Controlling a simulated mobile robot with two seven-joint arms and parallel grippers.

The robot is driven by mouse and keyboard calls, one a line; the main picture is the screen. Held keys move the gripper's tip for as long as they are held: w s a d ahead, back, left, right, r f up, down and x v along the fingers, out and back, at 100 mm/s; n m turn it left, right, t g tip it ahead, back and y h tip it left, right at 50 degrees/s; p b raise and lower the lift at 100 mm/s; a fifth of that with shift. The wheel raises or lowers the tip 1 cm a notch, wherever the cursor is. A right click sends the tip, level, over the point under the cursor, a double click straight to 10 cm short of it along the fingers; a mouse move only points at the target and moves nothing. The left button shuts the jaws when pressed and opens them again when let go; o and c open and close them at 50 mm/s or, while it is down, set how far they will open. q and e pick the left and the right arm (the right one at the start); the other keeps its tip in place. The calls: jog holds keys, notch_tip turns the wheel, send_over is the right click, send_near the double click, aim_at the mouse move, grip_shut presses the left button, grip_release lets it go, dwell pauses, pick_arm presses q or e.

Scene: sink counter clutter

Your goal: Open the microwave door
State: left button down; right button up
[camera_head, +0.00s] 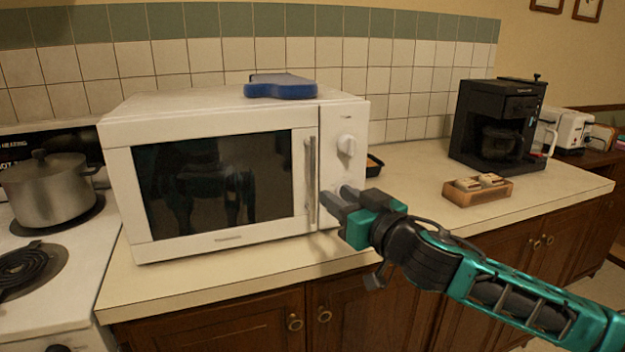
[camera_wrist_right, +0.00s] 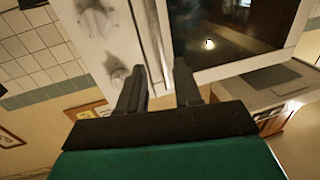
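The white microwave (camera_head: 215,118) stands on the counter with its door (camera_head: 212,185) shut. The upright metal handle (camera_head: 311,180) is on the door's right edge, beside the control panel with its knob (camera_head: 346,145). My right gripper (camera_head: 335,197) is just right of the handle's lower part, in front of the panel. In the right wrist view my right gripper (camera_wrist_right: 160,85) has its fingers apart, with a pale strip of the microwave front (camera_wrist_right: 147,38) seen in the gap. Whether the fingers touch the handle cannot be told. My left gripper is not in view.
A blue object (camera_head: 281,86) lies on top of the microwave. A metal pot (camera_head: 48,190) sits on the stove at left. A wooden box (camera_head: 477,190) and black coffee maker (camera_head: 497,125) stand at right. The counter strip before the door (camera_head: 230,280) is clear.

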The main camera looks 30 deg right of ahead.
jog(key=p, duration=0.1)
send_over(313, 212)
jog(key=shift+w+d, duration=0.15)
jog(key=shift+w, duration=0.15)
dwell(0.4)
grip_shut()
dwell(0.4)
